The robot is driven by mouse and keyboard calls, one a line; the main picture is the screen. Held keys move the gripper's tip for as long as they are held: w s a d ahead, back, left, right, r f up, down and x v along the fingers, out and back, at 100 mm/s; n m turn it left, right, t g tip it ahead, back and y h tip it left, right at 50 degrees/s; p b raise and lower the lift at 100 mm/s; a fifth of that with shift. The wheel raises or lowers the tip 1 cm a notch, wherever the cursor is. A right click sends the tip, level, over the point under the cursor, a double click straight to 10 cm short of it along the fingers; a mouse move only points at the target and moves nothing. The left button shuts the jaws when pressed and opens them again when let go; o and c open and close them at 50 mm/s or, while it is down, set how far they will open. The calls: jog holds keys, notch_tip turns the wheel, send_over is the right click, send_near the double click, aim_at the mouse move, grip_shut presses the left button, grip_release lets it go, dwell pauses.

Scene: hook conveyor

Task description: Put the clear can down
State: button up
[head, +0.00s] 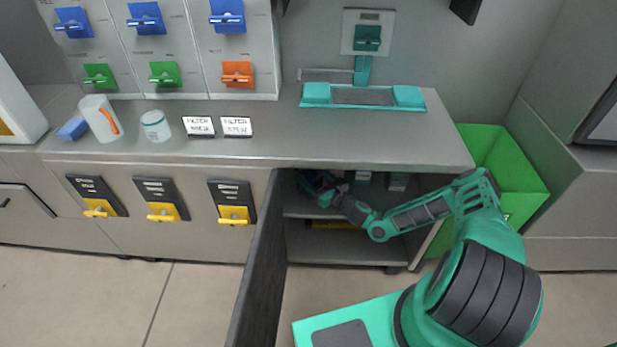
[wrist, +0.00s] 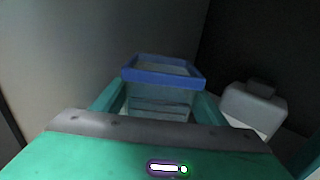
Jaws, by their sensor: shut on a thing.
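The clear can (wrist: 160,104) has a blue square rim and see-through walls. In the wrist view it stands between the two teal fingers of my gripper (wrist: 158,108), which is shut on it. In the head view my gripper (head: 318,184) reaches into the open cupboard under the counter, at the left side above the upper shelf (head: 305,212). The can is mostly hidden there by my wrist and the shade. I cannot tell whether its base touches the shelf.
A grey-white canister with a dark cap (wrist: 254,108) stands close to the right of the can. The open cupboard door (head: 258,275) juts forward left of my arm. A green bin (head: 518,180) stands right of the counter (head: 300,145). A yellow thing (head: 332,224) lies on the lower shelf.

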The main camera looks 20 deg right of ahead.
jog(key=o, duration=1.8)
jog(key=shift+c, duration=0.2)
jog(key=v, duration=1.1)
jog(key=shift+s+d, duration=0.1)
jog(key=shift+s, duration=0.1)
jog(key=shift+s+d, duration=0.1)
jog(key=shift+s, duration=0.15)
